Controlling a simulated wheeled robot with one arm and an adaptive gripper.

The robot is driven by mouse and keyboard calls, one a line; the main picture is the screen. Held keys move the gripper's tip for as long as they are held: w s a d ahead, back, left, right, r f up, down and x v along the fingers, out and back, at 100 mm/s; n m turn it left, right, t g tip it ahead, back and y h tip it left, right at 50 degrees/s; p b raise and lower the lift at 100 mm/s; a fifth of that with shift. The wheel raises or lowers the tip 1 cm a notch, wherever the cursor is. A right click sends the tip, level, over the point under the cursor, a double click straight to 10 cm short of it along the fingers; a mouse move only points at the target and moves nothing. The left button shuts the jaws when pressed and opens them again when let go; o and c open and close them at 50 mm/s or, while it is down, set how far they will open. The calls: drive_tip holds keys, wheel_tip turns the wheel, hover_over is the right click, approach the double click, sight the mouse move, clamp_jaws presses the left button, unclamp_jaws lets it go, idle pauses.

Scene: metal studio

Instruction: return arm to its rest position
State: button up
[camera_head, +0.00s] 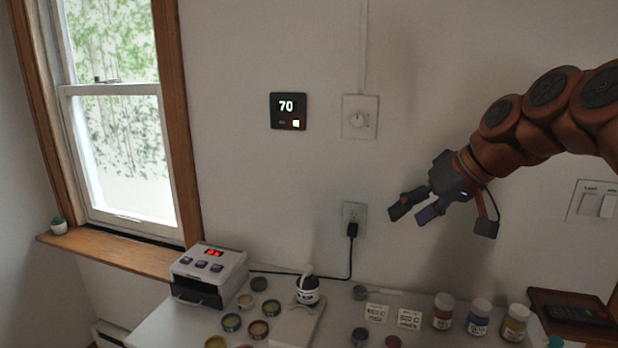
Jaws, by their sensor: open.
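My gripper (440,220) is at the end of my orange-brown arm, which reaches in from the right edge in the head view. Its dark fingers are spread apart and point down and to the left. Nothing is held between them. The gripper hangs in the air above the white table (330,336), in front of the wall and to the right of the wall outlet (354,214). It looks clear of the objects on the table.
A white device with a red display (209,272) stands at the table's left, its black cord running to the outlet. Small paint pots (258,329), a white-and-black object (307,290) and several jars (479,318) stand on the table. A remote (580,315) lies at right.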

drive_tip(key=s+f+m+g+h, duration=0.1)
drive_tip(key=s+f+g+h, duration=0.1)
drive_tip(key=s+f, duration=0.5)
drive_tip(key=s+f+m+g+h+p, duration=0.1)
drive_tip(key=s+f+g+h, duration=0.1)
drive_tip(key=s+f, duration=0.6)
drive_tip(key=s+f+m+g+h+p, duration=0.1)
drive_tip(key=s+f+g, duration=0.2)
drive_tip(key=s+f, duration=0.5)
drive_tip(key=s, duration=0.9)
drive_tip(key=shift+s+f+h, duration=0.15)
drive_tip(key=shift+f+h, duration=0.1)
drive_tip(key=shift+h, duration=0.15)
drive_tip(key=shift+c, duration=1.3)
drive_tip(key=shift+d, duration=0.1)
drive_tip(key=shift+c, duration=0.3)
